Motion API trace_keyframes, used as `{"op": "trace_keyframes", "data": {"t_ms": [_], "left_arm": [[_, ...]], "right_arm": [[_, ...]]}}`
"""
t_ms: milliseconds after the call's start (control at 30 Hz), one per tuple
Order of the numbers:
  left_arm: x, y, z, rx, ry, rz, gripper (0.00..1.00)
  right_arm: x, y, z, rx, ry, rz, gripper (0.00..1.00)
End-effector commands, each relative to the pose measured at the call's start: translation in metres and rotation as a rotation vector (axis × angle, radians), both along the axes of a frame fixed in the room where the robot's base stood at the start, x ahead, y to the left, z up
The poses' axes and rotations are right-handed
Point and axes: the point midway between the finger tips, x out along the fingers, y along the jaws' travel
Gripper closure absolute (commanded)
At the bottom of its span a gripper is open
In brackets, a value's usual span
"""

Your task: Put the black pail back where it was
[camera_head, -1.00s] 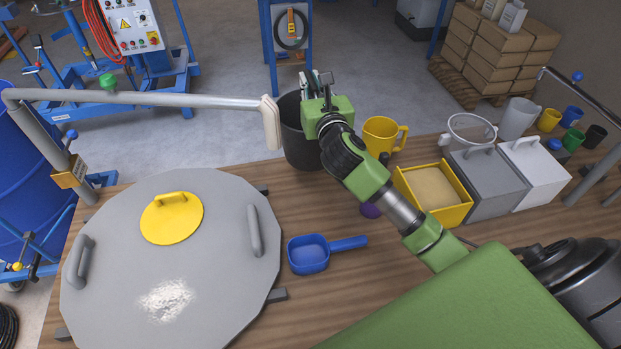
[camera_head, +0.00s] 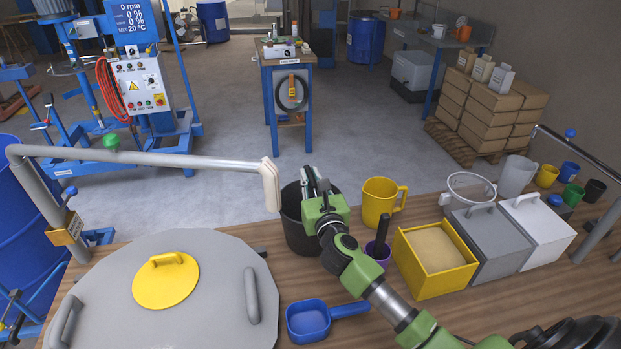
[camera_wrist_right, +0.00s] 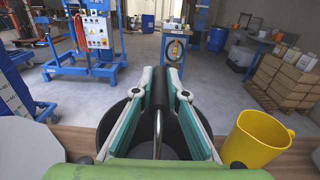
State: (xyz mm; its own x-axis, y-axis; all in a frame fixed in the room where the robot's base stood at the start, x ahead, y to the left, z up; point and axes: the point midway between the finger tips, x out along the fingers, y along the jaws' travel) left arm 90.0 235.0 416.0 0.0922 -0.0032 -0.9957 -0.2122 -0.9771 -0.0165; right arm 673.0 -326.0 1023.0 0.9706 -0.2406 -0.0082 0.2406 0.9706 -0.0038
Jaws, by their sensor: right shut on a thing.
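The black pail (camera_head: 296,232) is at the far edge of the wooden table, between the grey lid and the yellow mug. It looks upright. I cannot tell whether its base touches the table. My right gripper (camera_head: 316,183) is over the pail, shut on the dark grip of its handle. In the right wrist view the gripper (camera_wrist_right: 160,80) has that grip between its fingers, and the pail (camera_wrist_right: 112,120) opens below, with a metal handle wire inside its outline. My left gripper is not in view.
The yellow mug (camera_head: 380,205) stands close right of the pail. The large grey lid (camera_head: 215,300) fills the left. A pale-ended grey bar (camera_head: 150,157) reaches close to the pail.

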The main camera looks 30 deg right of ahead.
Motion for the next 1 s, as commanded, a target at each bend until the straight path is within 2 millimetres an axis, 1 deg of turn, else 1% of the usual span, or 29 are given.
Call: {"op": "trace_keyframes", "data": {"t_ms": [133,167,200,233,500,633,767,1000], "left_arm": [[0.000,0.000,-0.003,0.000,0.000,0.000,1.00],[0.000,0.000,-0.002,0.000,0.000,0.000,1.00],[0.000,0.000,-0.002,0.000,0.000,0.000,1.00],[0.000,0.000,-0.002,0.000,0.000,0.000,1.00],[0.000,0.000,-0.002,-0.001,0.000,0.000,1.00],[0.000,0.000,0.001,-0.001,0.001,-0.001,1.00],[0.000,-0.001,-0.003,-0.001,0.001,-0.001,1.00],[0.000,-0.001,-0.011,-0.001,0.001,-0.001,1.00]], "right_arm": [[0.000,0.000,-0.003,0.000,-0.002,0.000,1.00],[0.000,0.000,-0.004,0.000,0.000,0.000,0.82],[0.000,0.000,-0.003,0.000,0.000,0.000,0.71],[0.000,0.000,-0.003,0.000,0.000,0.000,0.70],[0.000,0.000,-0.003,0.000,0.000,0.000,0.70],[-0.001,0.000,0.002,-0.001,-0.001,0.000,0.70],[-0.018,0.005,-0.002,0.000,0.002,0.001,0.70],[-0.069,0.018,-0.002,0.001,0.002,0.002,0.70]]}}
